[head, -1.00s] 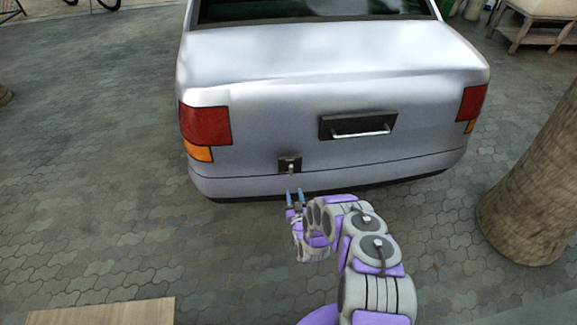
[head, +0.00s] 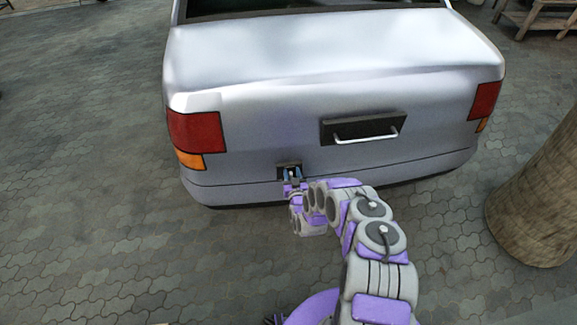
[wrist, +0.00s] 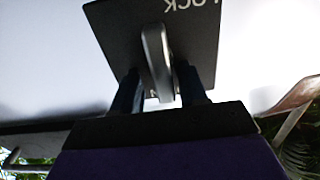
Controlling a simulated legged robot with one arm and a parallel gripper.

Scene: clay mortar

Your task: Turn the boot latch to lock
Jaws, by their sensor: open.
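The boot latch is a small dark square plate (head: 289,164) low on the rear of the silver car (head: 250,95), left of the handle. In the wrist view the plate (wrist: 110,30) is dark with white letters, partly cut off, reading "OCK". A grey metal lever (wrist: 156,60) hangs down from it, slightly tilted. My gripper (head: 292,174) is at the latch, and in the wrist view its two dark fingers (wrist: 160,92) stand open, one on each side of the lever's lower part. I cannot tell whether either finger touches the lever.
A black recess with a silver bar handle (head: 365,132) is right of the latch. A thick trunk (head: 535,210) stands on the paving at right. A wooden bench (head: 540,18) is at the far right. Paving left of the car is clear.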

